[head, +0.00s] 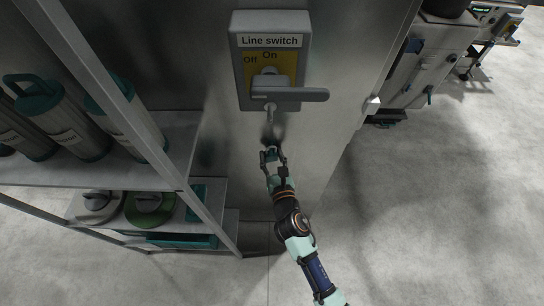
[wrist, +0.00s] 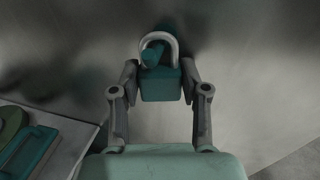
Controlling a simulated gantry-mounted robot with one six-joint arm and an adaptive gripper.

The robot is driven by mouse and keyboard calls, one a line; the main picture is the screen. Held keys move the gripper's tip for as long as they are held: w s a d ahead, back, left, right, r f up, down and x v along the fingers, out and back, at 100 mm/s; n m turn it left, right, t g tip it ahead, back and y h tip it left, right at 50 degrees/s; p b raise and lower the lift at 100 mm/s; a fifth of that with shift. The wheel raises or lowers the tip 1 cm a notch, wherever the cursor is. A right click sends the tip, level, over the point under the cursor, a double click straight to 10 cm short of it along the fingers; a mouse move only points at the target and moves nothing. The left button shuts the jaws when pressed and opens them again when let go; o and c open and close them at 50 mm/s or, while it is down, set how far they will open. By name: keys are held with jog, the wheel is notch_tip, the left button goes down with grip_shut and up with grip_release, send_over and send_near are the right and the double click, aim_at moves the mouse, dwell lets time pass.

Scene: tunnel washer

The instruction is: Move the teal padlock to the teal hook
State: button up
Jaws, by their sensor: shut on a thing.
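The teal padlock (wrist: 161,86) shows in the wrist view with its pale grey shackle (wrist: 172,44) pointing up. My gripper (wrist: 158,78) is shut on the padlock's body, one finger on each side. A teal shape (wrist: 152,55) shows within the shackle loop, against the metal wall. It may be the teal hook; I cannot tell whether it passes through the loop or only stands behind it. In the head view my gripper (head: 272,155) is in front of the metal panel, below the line switch, and the padlock is too small there to make out clearly.
The line switch (head: 270,60) with its grey handle (head: 290,94) juts out above my gripper. A metal shelf rack (head: 185,135) with several canisters stands close on the left. Open floor (head: 430,200) lies to the right.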

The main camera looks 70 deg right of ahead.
jog(key=o, duration=1.3)
jog(key=shift+s+a, duration=0.1)
jog(key=v, duration=1.1)
jog(key=shift+s+a, duration=0.25)
jog(key=shift+a, duration=0.1)
